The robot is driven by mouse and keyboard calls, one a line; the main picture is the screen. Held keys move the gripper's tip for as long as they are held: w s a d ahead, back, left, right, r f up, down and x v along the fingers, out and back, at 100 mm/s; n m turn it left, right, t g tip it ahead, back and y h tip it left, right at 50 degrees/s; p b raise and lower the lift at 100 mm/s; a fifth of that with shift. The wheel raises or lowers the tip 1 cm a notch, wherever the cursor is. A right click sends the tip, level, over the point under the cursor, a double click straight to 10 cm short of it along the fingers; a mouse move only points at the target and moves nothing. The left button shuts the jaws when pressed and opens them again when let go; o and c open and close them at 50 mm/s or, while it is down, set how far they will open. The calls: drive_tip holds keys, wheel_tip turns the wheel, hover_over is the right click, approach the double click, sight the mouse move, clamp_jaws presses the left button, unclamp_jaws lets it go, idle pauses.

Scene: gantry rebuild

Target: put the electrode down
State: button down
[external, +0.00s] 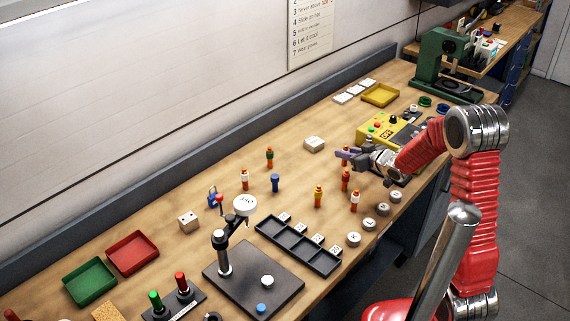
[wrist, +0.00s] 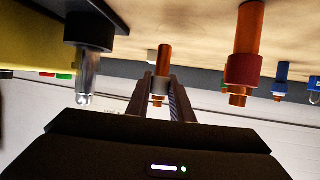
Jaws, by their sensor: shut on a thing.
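My gripper (external: 350,154) is low over the bench beside the yellow control box (external: 385,127). It is shut on an orange electrode with a pale collar (wrist: 160,85), upright between the two fingers in the wrist view, which is upside down. In the external view the fingers partly hide this electrode (external: 345,149). I cannot tell whether its end touches the bench. An orange electrode with a red collar (wrist: 245,65) stands close beside the gripper; it also shows in the external view (external: 345,180).
A white block (external: 314,144) lies behind the gripper. A black slotted tray (external: 298,246) and round white pieces (external: 369,223) are in front. A metal-tipped part (wrist: 87,80) is close in the wrist view.

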drive_tip(key=shift+f, duration=1.15)
drive_tip(key=shift+f, duration=0.1)
drive_tip(key=c, duration=1.6)
unclamp_jaws()
drive_tip(key=shift+o, duration=0.2)
drive_tip(key=shift+v, duration=0.8)
drive_tip(key=v, duration=1)
drive_tip(key=shift+s+r, duration=0.15)
drive_tip(key=shift+r, duration=0.1)
drive_tip(key=shift+d, duration=0.15)
